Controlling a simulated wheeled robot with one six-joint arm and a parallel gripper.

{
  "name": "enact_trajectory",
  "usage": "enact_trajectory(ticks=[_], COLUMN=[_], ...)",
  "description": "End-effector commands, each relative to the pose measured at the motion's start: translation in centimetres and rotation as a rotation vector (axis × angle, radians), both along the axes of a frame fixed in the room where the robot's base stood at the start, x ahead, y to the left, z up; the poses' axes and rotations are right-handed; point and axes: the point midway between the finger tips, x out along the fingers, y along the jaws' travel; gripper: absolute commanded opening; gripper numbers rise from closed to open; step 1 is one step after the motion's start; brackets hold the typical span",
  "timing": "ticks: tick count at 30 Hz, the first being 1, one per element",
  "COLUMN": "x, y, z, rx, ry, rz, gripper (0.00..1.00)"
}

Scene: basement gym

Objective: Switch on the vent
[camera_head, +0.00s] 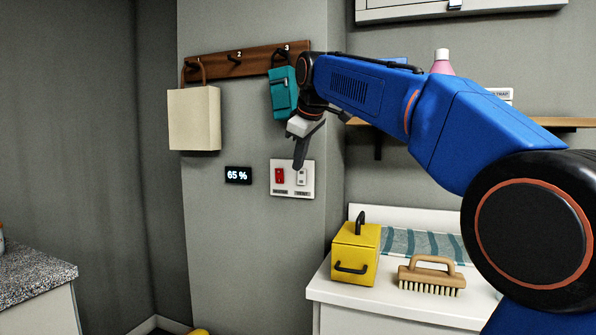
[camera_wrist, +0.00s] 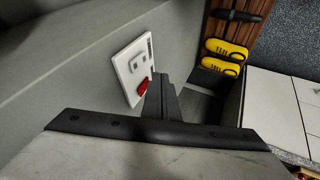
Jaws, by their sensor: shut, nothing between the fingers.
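A white switch plate (camera_head: 292,192) is on the grey wall. It carries a red rocker switch (camera_head: 279,177) on the left and a pale switch (camera_head: 302,180) on the right; the labels below are too small to read surely. My gripper (camera_head: 299,164) is shut and empty, pointing down in front of the plate's right half, partly over the pale switch. In the wrist view the shut fingers (camera_wrist: 161,97) stand beside the plate (camera_wrist: 124,62), close to the red switch (camera_wrist: 144,88). Whether they touch the plate or a switch I cannot tell.
A display (camera_head: 238,175) reading 65 % is left of the plate. A teal pouch (camera_head: 284,95) and a cream bag (camera_head: 194,118) hang from the hook rail (camera_head: 215,67) above. A yellow box (camera_head: 354,254) and a brush (camera_head: 431,278) stand on the white counter (camera_head: 345,296) below right.

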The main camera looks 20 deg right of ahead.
Motion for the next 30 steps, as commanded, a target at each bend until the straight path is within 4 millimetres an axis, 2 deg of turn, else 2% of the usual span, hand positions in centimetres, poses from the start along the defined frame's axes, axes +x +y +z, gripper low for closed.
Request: enact_trajectory(ticks=[1, 6, 12, 25, 30], x=[-0.6, -2.2, -3.2, -3.4, -3.8], y=[0.0, -0.1, -0.1, -0.1, 0.0], z=[0.9, 3.2, 4.6, 4.8, 3.7], rx=[0.001, 0.0, 0.0, 0.001, 0.002], ry=[-0.003, -0.001, 0.0, 0.001, 0.004], rz=[0.0, 0.0, 0.0, 0.0, 0.001], gripper=[0.0, 0.0, 0.0, 0.0, 0.0])
